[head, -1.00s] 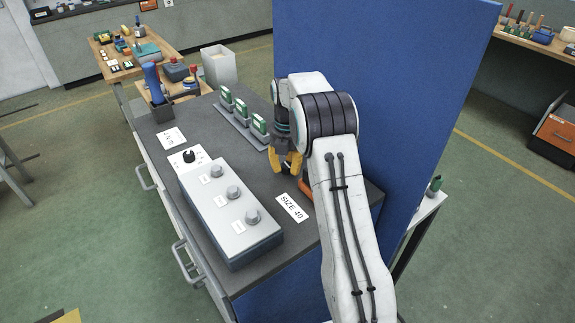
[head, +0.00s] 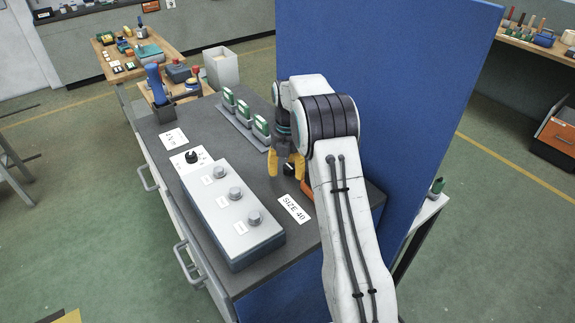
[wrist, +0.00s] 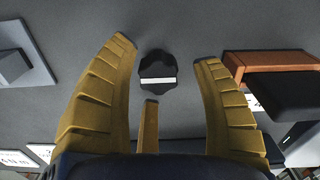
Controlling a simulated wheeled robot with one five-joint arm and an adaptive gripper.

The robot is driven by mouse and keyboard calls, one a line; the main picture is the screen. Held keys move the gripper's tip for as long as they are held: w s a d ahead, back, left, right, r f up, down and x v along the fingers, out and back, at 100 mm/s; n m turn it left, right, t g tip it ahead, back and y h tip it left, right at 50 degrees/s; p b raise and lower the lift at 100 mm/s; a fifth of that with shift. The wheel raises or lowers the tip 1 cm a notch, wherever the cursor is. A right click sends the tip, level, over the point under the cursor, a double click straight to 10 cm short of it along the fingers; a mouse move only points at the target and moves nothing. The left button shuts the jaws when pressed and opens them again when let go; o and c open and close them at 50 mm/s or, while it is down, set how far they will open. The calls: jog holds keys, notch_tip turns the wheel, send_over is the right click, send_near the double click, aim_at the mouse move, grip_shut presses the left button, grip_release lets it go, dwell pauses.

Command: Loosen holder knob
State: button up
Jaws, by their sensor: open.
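A black knob with a white line (wrist: 156,72) stands on the dark grey bench top. In the wrist view it lies between and just ahead of my gripper's fingertips (wrist: 167,52), with clear gaps on both sides. In the head view my yellow gripper (head: 287,170) points down over the bench and is open and empty. The black knob (head: 289,170) shows partly between its fingers. An orange-brown part with a black block (wrist: 268,62) lies right of the knob. In the head view, its orange part (head: 308,188) is mostly hidden behind my arm.
A grey box with three knobs (head: 222,222) stands at the bench's left. Beside it are a dial knob (head: 191,157) and a SIZE 40 card (head: 294,208). Green-topped units (head: 245,115) stand farther back. A blue panel (head: 400,100) borders the right.

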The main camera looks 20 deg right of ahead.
aim_at(288, 168)
notch_tip(288, 168, up, 12)
dwell(0.6)
dwell(0.5)
jog(key=s+a+r+m+t, duration=0.1)
jog(key=s+a+r+m, duration=0.35)
jog(key=s, duration=0.25)
jog(key=s+a+r+m+t, duration=0.1)
jog(key=s+a+r+m, duration=0.25)
jog(key=s+m, duration=0.3)
jog(key=s+a+f+m+t, duration=0.1)
jog(key=s+f+m, duration=0.2)
jog(key=s, duration=0.6)
jog(key=s+a+f+m+t, duration=0.1)
jog(key=s+a+f+m, duration=0.1)
jog(key=s+m, duration=0.6)
jog(key=shift+s+f+m+t, duration=0.3)
jog(key=shift+s+f, duration=0.1)
jog(key=shift+s, duration=0.8)
